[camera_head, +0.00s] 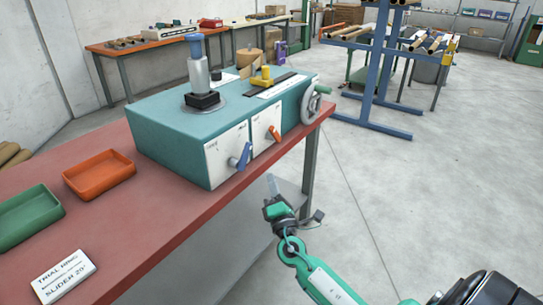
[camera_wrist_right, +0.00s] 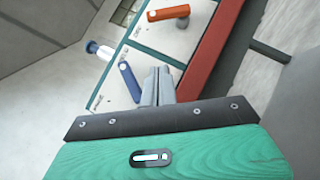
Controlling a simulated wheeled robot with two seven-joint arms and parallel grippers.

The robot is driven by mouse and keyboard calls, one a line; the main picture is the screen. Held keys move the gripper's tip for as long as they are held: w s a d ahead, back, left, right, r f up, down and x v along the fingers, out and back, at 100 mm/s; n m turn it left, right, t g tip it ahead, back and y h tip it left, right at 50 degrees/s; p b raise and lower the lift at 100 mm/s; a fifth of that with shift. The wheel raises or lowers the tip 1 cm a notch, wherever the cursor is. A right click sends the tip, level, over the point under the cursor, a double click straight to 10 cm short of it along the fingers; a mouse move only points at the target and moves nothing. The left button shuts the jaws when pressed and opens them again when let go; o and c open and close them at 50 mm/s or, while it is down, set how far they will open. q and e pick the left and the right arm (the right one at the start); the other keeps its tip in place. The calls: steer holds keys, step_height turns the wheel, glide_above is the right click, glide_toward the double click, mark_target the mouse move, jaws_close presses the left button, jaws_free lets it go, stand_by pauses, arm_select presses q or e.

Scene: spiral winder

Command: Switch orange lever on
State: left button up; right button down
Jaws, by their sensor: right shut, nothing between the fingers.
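The orange lever (camera_head: 274,133) sits on a white panel on the front of the teal spiral winder (camera_head: 180,130). It also shows in the right wrist view (camera_wrist_right: 170,13), lying along its panel at the top. The blue lever (camera_head: 240,155) is on the neighbouring panel to its left, and in the right wrist view (camera_wrist_right: 130,82) it is close to my fingers. My right gripper (camera_head: 271,184) is shut and empty. It is in front of the bench edge, below the two levers and apart from the orange one. My left gripper is not in view.
The winder stands on a red-topped bench (camera_head: 130,215). A handwheel (camera_head: 312,103) is right of the orange lever. An orange tray (camera_head: 99,175), a green tray (camera_head: 28,215) and a white label (camera_head: 63,277) lie at left.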

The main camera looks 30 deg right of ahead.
mark_target(275, 135)
arm_select(q)
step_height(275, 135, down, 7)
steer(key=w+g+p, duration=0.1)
steer(key=p, duration=0.2)
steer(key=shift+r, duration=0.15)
arm_select(e)
steer(key=s+d+r+x, duration=0.1)
steer(key=d+x, duration=0.1)
steer(key=x, duration=1)
steer(key=shift+d+r, duration=0.2)
steer(key=shift+w, duration=0.1)
arm_select(q)
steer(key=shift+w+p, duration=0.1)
steer(key=shift+p, duration=0.3)
arm_select(e)
steer(key=shift+r, duration=0.1)
